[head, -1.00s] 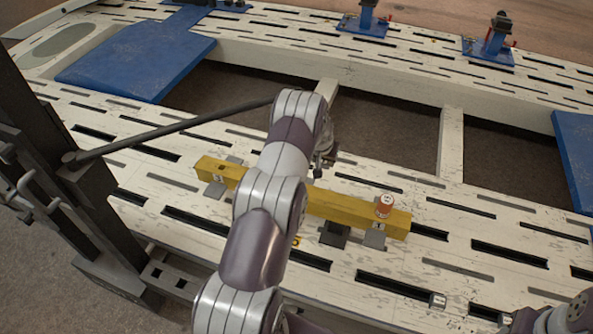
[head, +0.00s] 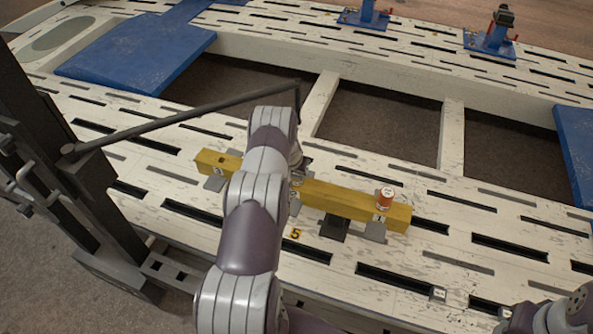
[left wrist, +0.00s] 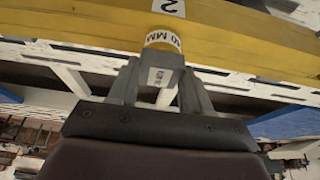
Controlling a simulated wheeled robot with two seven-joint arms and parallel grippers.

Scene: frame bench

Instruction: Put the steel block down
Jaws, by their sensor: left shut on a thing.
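My left gripper (left wrist: 160,66) is shut on a small grey steel block (left wrist: 164,84) with a white label, seen in the left wrist view. The block is close to a yellow beam (left wrist: 235,28) marked 2. A yellow round piece labelled in MM (left wrist: 162,40) shows just beyond the block. Whether the block touches anything beyond the fingers I cannot tell. In the head view my left arm hides the gripper and the block, over the middle of the yellow beam (head: 345,202). My right gripper is not in view; only part of that arm shows at bottom right.
The beam lies on supports on a slotted cream bench (head: 170,180). A dark post (head: 85,190) stands at left.

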